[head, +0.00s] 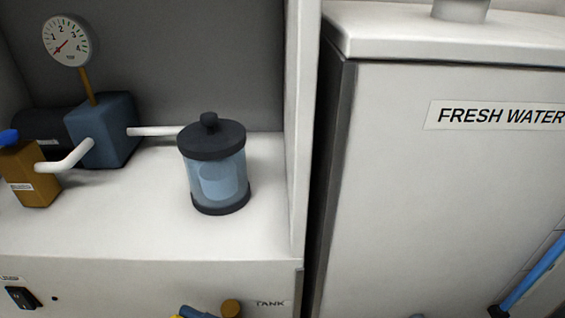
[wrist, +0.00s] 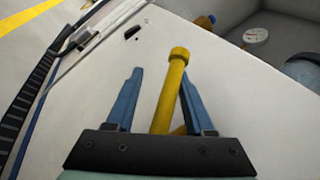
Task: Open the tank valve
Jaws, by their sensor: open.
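The tank valve shows in the wrist view as a yellow lever handle (wrist: 169,95) with a rounded end. A small brass part (wrist: 180,130) shows low behind the right finger. My gripper (wrist: 162,72) is open, with its blue fingers on either side of the lever. The lever lies closer to the right finger; I cannot tell whether they touch. In the head view a brass valve part (head: 231,308) sits at the bottom edge beside the TANK label (head: 272,303). A blue fingertip of my gripper (head: 196,312) is just left of it. Most of the valve is cut off there.
A clear filter canister (head: 215,180), blue pump (head: 102,130) and gauge (head: 70,40) stand on the shelf above. A switch (head: 22,297) is on the front panel. The FRESH WATER tank (head: 430,200) stands at right.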

